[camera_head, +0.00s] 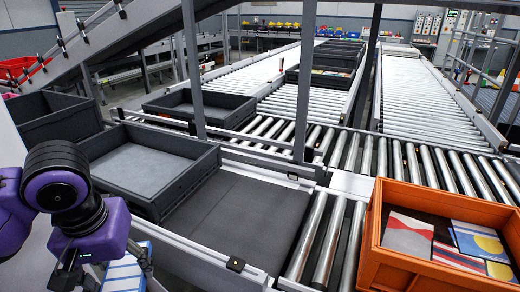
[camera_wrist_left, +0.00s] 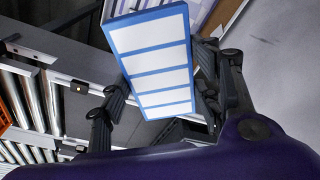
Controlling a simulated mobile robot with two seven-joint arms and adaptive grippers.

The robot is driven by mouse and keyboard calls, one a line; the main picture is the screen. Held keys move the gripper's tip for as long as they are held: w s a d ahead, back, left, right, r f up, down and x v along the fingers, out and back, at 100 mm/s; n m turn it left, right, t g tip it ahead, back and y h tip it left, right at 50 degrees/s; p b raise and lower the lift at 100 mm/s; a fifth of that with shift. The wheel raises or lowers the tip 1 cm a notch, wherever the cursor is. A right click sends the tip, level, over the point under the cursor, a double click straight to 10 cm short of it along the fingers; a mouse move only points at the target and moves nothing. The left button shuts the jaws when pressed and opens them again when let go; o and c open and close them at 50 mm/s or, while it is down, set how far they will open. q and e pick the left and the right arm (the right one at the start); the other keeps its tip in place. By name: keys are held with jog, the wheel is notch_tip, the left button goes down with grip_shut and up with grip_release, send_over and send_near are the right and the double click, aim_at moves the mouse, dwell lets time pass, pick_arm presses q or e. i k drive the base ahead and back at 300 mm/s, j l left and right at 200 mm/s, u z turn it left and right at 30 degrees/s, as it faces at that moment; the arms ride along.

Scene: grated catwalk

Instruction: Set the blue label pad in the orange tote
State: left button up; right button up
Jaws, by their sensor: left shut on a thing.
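The blue label pad (camera_head: 124,276), blue with white label panels, is in my left gripper (camera_head: 108,270) at the lower left of the head view. In the left wrist view the pad (camera_wrist_left: 152,62) stands between the two dark fingers, which are shut on it. The orange tote (camera_head: 372,235) is at the lower right of the head view, well to the right of the gripper. Flat red-and-white (camera_head: 408,235) and blue-and-yellow (camera_head: 478,240) items lie inside it. My right gripper is in neither view.
A dark grey tray (camera_head: 165,197) stands beside my left arm, with a black belt (camera_head: 240,215) right of it. Metal rollers (camera_head: 328,240) lie between the belt and the tote. An upright post (camera_head: 305,80) rises behind the belt. Another dark tray (camera_head: 200,105) sits farther back.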

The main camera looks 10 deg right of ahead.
aim_at(472, 255)
jog(key=z, duration=1.45)
jog(key=i+l+z, duration=0.1)
jog(key=l, duration=0.2)
jog(key=i+l, duration=0.1)
jog(key=l, duration=0.2)
jog(key=z, duration=0.05)
